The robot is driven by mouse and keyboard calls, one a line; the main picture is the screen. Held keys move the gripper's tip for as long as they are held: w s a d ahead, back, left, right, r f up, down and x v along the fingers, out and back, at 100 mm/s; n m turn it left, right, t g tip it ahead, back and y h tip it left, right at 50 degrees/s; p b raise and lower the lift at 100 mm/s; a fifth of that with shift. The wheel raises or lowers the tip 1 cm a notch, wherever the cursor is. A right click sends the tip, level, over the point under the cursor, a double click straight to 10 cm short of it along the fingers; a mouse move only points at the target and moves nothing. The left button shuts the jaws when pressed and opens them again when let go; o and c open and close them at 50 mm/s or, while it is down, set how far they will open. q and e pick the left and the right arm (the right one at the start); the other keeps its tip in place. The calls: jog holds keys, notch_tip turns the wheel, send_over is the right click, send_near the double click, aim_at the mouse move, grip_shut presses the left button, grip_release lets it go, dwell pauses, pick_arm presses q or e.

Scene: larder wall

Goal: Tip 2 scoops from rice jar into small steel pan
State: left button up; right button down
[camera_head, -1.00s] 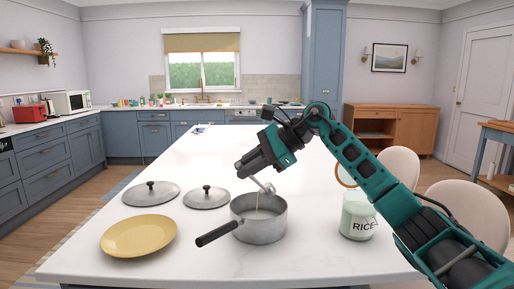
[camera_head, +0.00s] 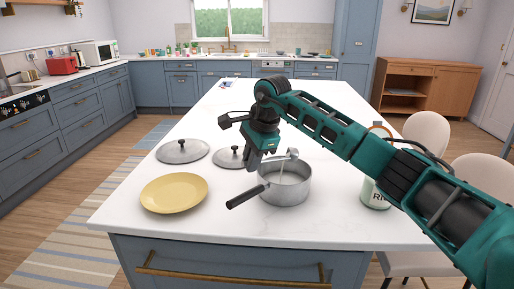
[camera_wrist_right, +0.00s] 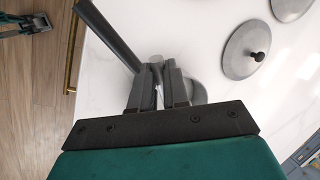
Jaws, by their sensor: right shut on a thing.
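The small steel pan (camera_head: 287,192) stands on the white island, its dark handle pointing front left. My right gripper (camera_head: 254,165) is above the pan's left rim, pointing down. It is shut on a small steel scoop (camera_head: 292,154), which is tilted over the pan. A thin pale streak runs from the scoop into the pan; I cannot tell whether it is rice. In the right wrist view, a grey piece of the scoop (camera_wrist_right: 157,80) shows between the fingers, and the gripper hides most of the pan. The rice jar (camera_head: 374,194) stands right of the pan, partly behind my arm.
A yellow plate (camera_head: 174,194) lies left of the pan. Two steel lids, one at the left (camera_head: 182,151) and one beside my gripper (camera_head: 229,157), lie behind it. Chairs (camera_head: 426,135) stand along the right side.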

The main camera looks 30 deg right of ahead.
jog(key=shift+w+a+f+g+h, duration=0.1)
jog(key=shift+a+f+g+h, duration=0.2)
jog(key=shift+f+h, duration=0.2)
jog(key=shift+w+a+f+g+h, duration=0.1)
jog(key=shift+a+f+g+h, duration=0.15)
jog(key=shift+f+h, duration=0.25)
jog(key=shift+w+a+f+n+g+h+b, duration=0.15)
jog(key=shift+f+g+h, duration=0.3)
jog(key=shift+f+h, duration=0.7)
jog(key=shift+s+a+f+n+g+h+b, duration=0.1)
jog(key=shift+f+n+g+h+b, duration=0.25)
jog(key=shift+f+h, duration=0.75)
jog(key=shift+d+f, duration=0.1)
